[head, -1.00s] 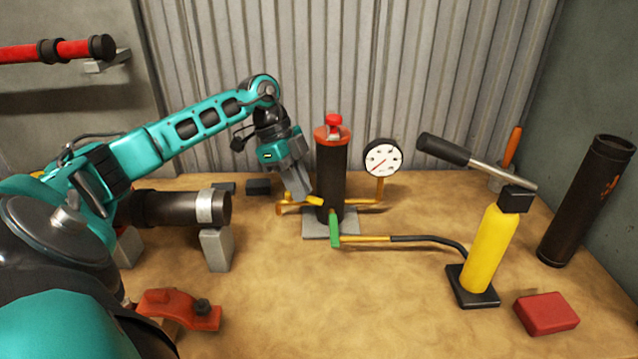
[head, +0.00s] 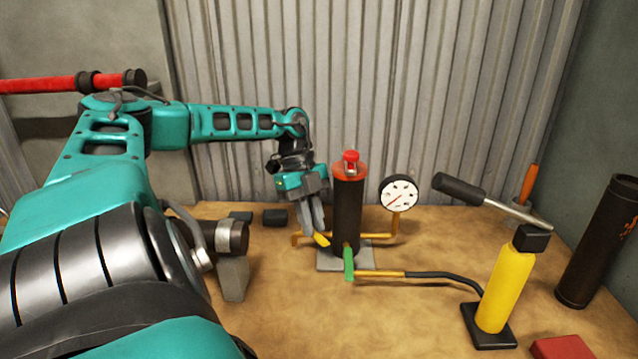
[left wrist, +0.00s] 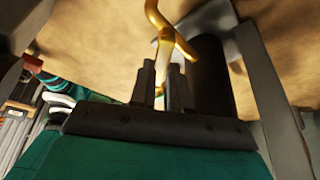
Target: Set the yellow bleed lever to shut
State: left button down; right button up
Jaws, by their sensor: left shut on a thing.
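The yellow bleed lever (head: 321,240) is a short yellow handle on the brass pipe (head: 297,240) at the left of the black riser (head: 347,212), which has a red cap. My left gripper (head: 318,228) points down at the lever and is shut on it, just left of the riser. In the left wrist view, the gripper fingers (left wrist: 163,88) stand close together with a yellow bit between them, below the brass pipe (left wrist: 168,38). The fingers hide part of the lever. My right gripper is not in view.
A green lever (head: 349,263) sits at the riser's front, with a hose to a yellow hand pump (head: 499,285). A round gauge (head: 398,194) stands close on the right. A dark pipe on a grey block (head: 233,277) is at left.

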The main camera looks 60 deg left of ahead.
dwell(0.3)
pick_arm(q)
jog(key=c, duration=1.1)
grip_release()
jog(key=shift+p+v, duration=1.05)
jog(key=shift+v, duration=5.45)
jog(key=shift+d, duration=0.1)
jog(key=shift+c, duration=0.2)
